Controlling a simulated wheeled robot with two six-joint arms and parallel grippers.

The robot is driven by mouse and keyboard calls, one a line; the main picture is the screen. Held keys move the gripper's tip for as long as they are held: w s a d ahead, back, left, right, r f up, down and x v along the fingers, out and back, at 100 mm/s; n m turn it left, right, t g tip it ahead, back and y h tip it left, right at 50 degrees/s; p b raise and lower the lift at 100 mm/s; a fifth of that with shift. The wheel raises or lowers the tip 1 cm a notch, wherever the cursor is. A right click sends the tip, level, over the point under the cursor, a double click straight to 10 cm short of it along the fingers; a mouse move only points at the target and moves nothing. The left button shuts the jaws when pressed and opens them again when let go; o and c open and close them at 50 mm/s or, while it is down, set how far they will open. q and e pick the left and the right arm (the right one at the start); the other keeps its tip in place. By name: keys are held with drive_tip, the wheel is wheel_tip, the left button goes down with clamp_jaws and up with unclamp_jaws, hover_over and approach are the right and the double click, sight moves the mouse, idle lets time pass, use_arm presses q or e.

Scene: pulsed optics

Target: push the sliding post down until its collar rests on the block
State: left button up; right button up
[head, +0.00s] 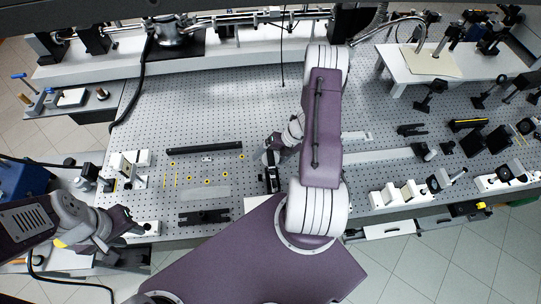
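My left gripper (128,228) is low at the left edge of the perforated table, next to a small white block (147,229). I cannot tell whether it touches this block, and its fingers are too small to read. My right gripper (271,174) is over the middle of the table, below its wrist, pointing toward the table's front edge. Its fingers are dark and partly merge with what is under them. A white block with dark parts (128,168) stands at the left of the table. I cannot make out the sliding post or its collar with certainty.
A black bar (205,148), several yellow-marked small parts and a dark bracket (204,217) lie on the perforated table (225,100) between my grippers. White mounts (398,194) and black optics stand on the right. The table's middle back is mostly clear.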

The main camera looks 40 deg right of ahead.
sight(273, 155)
drive_tip(key=p+v, duration=0.7)
drive_tip(key=v, duration=0.1)
drive_tip(key=shift+a, duration=0.15)
